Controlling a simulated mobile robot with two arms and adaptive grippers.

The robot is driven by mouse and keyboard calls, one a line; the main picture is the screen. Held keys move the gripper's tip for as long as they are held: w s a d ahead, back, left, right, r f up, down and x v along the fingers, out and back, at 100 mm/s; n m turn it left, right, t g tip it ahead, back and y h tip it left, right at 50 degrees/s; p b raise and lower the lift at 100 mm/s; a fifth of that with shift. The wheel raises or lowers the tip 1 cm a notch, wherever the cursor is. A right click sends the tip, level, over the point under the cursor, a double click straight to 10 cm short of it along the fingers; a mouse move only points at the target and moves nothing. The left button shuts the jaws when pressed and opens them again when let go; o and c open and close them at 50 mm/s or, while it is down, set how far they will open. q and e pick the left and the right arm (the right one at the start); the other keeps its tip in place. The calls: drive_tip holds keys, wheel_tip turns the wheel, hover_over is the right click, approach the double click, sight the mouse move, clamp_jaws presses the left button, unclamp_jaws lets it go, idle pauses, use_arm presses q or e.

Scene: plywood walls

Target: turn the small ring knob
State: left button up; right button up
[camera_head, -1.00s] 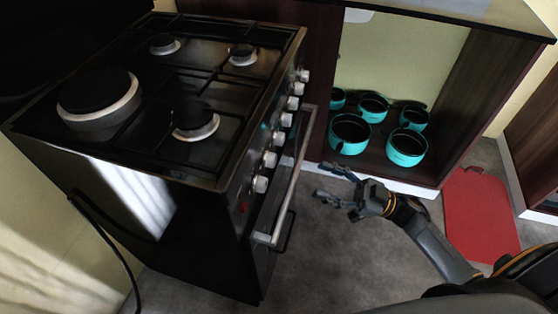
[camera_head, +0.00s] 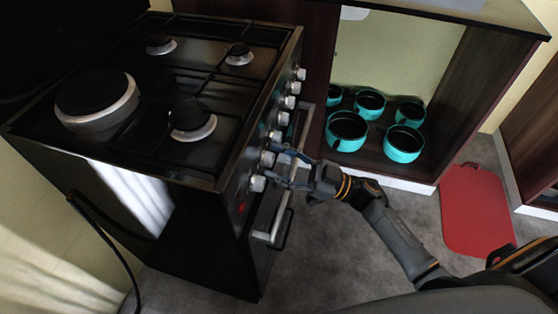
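The stove's front panel carries a row of several pale round knobs; which one is the small ring knob, I cannot tell by any marking. My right gripper (camera_head: 275,163) is at the near end of the row with its two fingers spread, one above the other. One knob (camera_head: 266,158) shows between the fingertips, and the nearest knob (camera_head: 257,183) is just below the lower finger. Contact cannot be made out. The hob has a large ring (camera_head: 97,102) and smaller rings, such as the front one (camera_head: 194,127). My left gripper is out of view.
The oven handle (camera_head: 280,205) runs below the knobs, close under my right gripper. Several teal pots (camera_head: 403,143) stand in the open cabinet to the right. A red board (camera_head: 475,210) lies on the grey floor (camera_head: 330,255), which is clear in front.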

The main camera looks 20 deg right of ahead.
clamp_jaws()
